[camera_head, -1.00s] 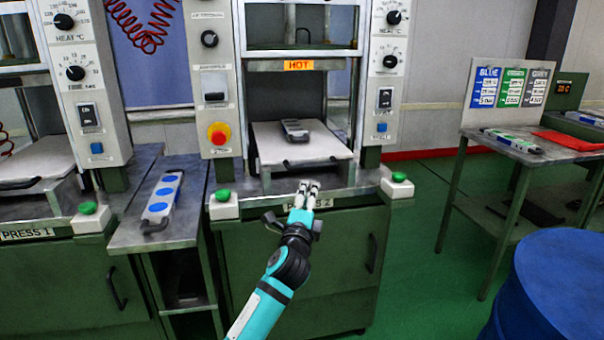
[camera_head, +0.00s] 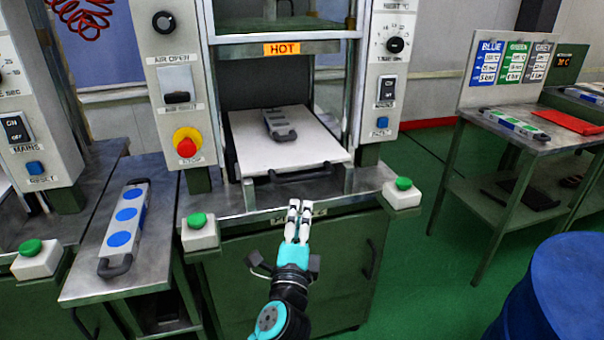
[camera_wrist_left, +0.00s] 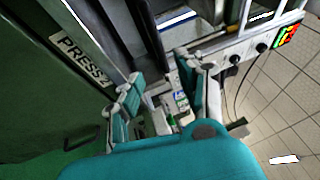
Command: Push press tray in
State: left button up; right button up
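The press tray (camera_head: 255,155) is a white plate with a dark front handle (camera_head: 300,173), sticking out of the front of Press 2 in the head view. A grey mould with a handle (camera_head: 280,123) lies on it. My left gripper (camera_head: 299,204) is in front of the press, nearer than the tray handle and apart from it in the picture. In the left wrist view its two fingers (camera_wrist_left: 160,68) stand apart with nothing between them. The tray is not clearly seen there. My right gripper is not in view.
Green buttons on white boxes (camera_head: 198,232) (camera_head: 403,184) flank the tray at the press's front edge. A side table at left holds a mould with blue discs (camera_head: 126,214). A table (camera_head: 520,150) stands at right, with a blue drum (camera_head: 560,295) nearer. Green floor lies between.

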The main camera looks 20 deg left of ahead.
aim_at(305, 177)
pick_arm(q)
jog(key=x, duration=1.2)
jog(key=shift+w+a, duration=0.15)
jog(key=shift+w, duration=0.2)
grip_shut()
